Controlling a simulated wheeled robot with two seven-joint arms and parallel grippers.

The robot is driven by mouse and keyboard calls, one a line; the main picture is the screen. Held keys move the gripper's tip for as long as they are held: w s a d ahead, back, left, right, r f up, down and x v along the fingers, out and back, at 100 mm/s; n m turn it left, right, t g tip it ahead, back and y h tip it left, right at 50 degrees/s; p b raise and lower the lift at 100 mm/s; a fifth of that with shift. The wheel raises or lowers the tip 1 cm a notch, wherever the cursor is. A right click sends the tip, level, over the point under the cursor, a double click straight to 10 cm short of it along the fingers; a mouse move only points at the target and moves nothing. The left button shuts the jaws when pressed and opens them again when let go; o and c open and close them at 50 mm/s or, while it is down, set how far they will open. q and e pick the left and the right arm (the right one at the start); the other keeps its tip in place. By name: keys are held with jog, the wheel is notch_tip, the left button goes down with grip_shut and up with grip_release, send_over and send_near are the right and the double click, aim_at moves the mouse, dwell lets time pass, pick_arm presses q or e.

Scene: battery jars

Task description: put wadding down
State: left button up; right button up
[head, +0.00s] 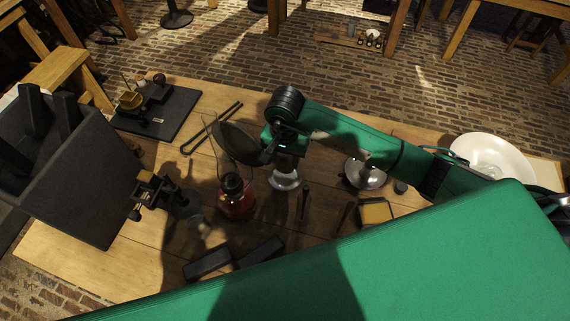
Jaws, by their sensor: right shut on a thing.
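My right gripper (284,160) is at the end of the green arm reaching in from the right. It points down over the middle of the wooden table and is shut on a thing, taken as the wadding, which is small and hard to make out. A pale round piece (284,180) shows right below the fingers; I cannot tell whether it is held or stands on the table.
A red lantern (236,196) stands left of my right gripper, beside a dark round disc (236,143). Black tongs (212,130), a dark board (160,112), a metal dish (366,175), a yellow-topped box (376,212), black blocks (208,263) and a white basin (492,155) crowd the table.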

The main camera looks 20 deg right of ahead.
aim_at(285, 168)
jog(key=shift+a+f, duration=0.1)
jog(key=shift+f, duration=0.45)
notch_tip(285, 168, down, 4)
jog(key=shift+r+p, duration=0.25)
jog(key=shift+p, duration=0.2)
jog(key=shift+f, duration=0.25)
jog(key=shift+f, duration=0.1)
jog(key=shift+f+b, duration=0.1)
jog(key=shift+b, duration=0.2)
jog(key=o, duration=0.9)
